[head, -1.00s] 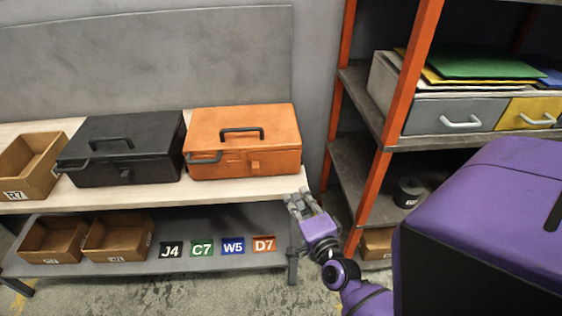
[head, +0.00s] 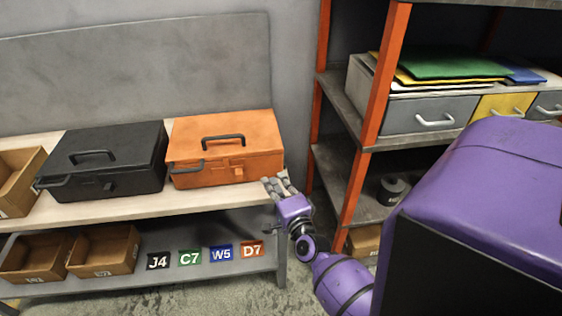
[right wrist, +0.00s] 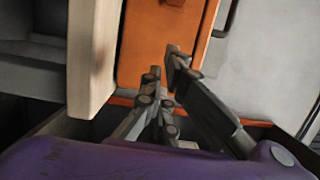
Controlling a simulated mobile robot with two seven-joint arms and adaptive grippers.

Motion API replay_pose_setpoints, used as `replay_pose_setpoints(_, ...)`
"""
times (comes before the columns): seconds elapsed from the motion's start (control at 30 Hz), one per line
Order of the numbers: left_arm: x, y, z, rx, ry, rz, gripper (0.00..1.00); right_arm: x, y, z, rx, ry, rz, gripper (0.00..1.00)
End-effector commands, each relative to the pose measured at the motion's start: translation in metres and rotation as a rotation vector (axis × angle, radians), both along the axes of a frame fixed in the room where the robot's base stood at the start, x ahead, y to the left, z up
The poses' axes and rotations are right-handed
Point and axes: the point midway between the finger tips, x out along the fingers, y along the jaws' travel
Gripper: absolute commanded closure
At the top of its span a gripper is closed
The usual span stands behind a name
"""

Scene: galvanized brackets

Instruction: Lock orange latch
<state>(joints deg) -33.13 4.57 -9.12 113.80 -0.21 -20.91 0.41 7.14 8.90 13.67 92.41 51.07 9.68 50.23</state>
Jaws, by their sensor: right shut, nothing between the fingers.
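The orange toolbox (head: 225,153) sits closed-lidded on the right end of the pale workbench top. Its orange latch (head: 237,171) is a small block on the front face, right of centre; whether it is locked cannot be told. A dark handle (head: 189,167) sticks out at the front left. My right gripper (head: 277,183) is shut and empty, just right of and below the box's front right corner, by the bench edge. In the right wrist view the gripper (right wrist: 163,66) points at the orange box (right wrist: 150,45), whose latch is only partly seen at the top. My left gripper is not in view.
A black toolbox (head: 105,160) stands left of the orange one. Brown bins (head: 104,252) and lettered tags (head: 190,258) sit on the lower shelf. An orange-post rack (head: 368,110) stands at right, close beside my right arm.

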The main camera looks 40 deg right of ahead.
Motion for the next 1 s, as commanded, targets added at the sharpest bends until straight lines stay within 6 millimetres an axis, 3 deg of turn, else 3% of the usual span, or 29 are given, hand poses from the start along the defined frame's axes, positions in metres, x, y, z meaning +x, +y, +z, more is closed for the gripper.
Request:
replay_pose_setpoints(0.13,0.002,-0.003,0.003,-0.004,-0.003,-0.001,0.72,0.031,-0.01,0.002,-0.001,-0.002,0.0,1.0)
replay_pose_setpoints(0.3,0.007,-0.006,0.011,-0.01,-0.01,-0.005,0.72,0.043,0.014,0.003,0.002,-0.003,0.0,1.0)
replay_pose_setpoints(0.87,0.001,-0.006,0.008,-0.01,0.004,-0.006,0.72,0.049,0.026,-0.001,-0.001,0.001,0.0,1.0)
replay_pose_setpoints(1.0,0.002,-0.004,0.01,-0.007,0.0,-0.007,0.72,0.058,0.039,0.0,0.004,-0.001,0.0,1.0)
